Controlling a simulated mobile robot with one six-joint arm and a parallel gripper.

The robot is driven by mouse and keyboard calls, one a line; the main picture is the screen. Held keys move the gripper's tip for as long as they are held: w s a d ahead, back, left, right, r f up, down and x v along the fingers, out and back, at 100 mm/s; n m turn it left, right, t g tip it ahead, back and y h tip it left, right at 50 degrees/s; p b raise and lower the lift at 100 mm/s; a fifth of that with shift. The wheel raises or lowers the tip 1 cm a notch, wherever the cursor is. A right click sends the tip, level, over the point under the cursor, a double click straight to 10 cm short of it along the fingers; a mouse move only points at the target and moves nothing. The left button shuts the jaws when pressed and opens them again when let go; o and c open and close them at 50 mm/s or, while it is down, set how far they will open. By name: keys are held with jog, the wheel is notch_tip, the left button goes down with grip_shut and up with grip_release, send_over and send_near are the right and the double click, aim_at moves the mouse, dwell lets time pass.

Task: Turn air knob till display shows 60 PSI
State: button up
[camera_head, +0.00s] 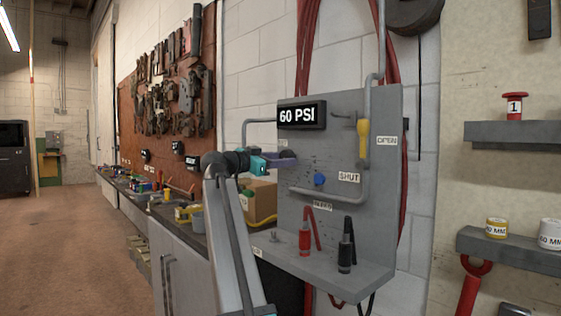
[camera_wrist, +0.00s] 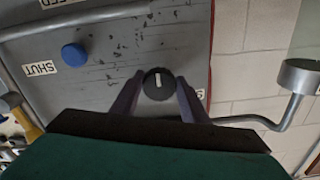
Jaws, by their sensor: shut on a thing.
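The display (camera_head: 302,115) on the grey panel (camera_head: 380,230) reads 60 PSI. The air knob (camera_wrist: 158,84) is a round black knob with a white mark, seen face-on between the fingers in the wrist view. In the head view the knob (camera_head: 287,155) sits below the display. My gripper (camera_head: 283,160) reaches the panel from the left, its purple fingers at the knob. In the wrist view my gripper (camera_wrist: 157,88) is shut on the knob, one finger on each side. The knob's sides are partly hidden by the fingers.
A blue knob (camera_head: 320,179) and a yellow lever (camera_head: 363,138) are on the panel, with SHUT and OPEN labels. Red and black fittings stand on the ledge (camera_head: 330,269) below. A cardboard box (camera_head: 262,201) stands left of the panel. Pipes run around the panel.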

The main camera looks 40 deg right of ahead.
jog(key=o, duration=0.9)
jog(key=shift+d+r, duration=0.1)
jog(key=shift+o, duration=0.9)
jog(key=w+a+p, duration=0.1)
jog(key=a+p, duration=0.1)
jog(key=a, duration=1.2)
jog(key=shift+f, duration=0.2)
